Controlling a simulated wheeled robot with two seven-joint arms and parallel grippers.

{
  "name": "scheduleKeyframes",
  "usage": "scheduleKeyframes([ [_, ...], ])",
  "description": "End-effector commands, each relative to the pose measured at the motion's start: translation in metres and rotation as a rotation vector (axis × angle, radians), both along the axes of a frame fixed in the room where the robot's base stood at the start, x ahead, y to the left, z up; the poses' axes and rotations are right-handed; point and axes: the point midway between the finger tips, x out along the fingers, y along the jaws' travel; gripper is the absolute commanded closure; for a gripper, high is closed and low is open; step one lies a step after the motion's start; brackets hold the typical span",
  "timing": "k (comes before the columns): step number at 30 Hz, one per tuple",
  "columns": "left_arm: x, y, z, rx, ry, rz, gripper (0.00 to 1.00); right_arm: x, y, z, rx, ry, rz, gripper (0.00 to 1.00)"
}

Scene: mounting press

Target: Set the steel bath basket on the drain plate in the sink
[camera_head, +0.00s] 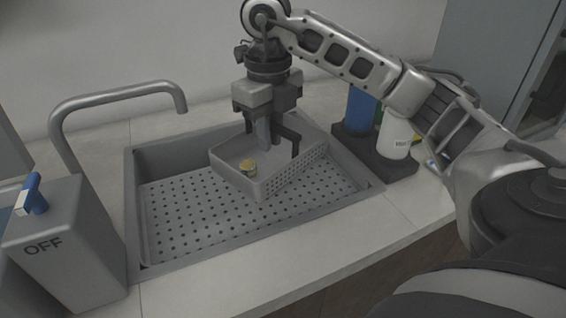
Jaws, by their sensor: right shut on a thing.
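The steel bath basket (240,184) is a shallow grey tray with perforated sides, in the head view over the right part of the sink. The perforated drain plate (195,222) covers the sink floor. My right gripper (270,143) points down and is shut on the basket, at its upright grey handle. The basket looks slightly tilted; I cannot tell whether its underside touches the plate. The basket hides part of the plate. My left gripper is not in view.
The sink rim (130,215) surrounds the plate. A faucet (115,97) arches over the left back. A grey box marked OFF (65,250) with a blue lever (35,194) stands left. Bottles in a dark rack (392,165) stand right. The left plate area is clear.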

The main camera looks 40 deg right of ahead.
Motion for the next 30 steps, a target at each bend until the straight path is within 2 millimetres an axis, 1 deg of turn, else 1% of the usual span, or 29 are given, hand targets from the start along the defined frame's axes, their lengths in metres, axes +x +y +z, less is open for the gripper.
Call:
scheduleKeyframes([
  [1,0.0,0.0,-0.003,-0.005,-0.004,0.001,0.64,0.004,-0.013,-0.01,0.002,0.002,-0.008,1.0],
  [2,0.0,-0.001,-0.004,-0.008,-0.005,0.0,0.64,0.005,-0.02,-0.013,0.002,0.004,-0.007,1.0],
  [3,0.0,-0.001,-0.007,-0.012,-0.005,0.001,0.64,0.007,-0.026,-0.023,0.002,0.005,-0.005,1.0],
  [5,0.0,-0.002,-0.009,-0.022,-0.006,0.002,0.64,0.01,-0.034,-0.034,0.002,0.005,-0.004,1.0],
  [6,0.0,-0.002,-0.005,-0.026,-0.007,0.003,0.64,0.011,-0.04,-0.038,0.0,0.005,-0.004,1.0],
  [9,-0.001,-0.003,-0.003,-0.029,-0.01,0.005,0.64,0.015,-0.051,-0.049,-0.001,0.002,-0.002,1.0],
  [16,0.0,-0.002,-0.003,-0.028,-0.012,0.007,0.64,0.019,-0.063,-0.065,0.0,0.002,-0.002,1.0],
  [17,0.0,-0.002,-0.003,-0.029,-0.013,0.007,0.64,0.02,-0.066,-0.069,-0.001,0.002,-0.002,1.0],
  [22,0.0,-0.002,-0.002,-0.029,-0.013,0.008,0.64,0.019,-0.065,-0.093,0.0,0.002,0.001,1.0],
  [25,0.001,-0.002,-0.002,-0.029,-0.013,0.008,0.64,0.02,-0.065,-0.098,-0.001,-0.001,0.001,1.0],
  [30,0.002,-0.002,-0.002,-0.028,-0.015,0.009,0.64,0.02,-0.065,-0.098,-0.001,-0.002,0.001,1.0],
])
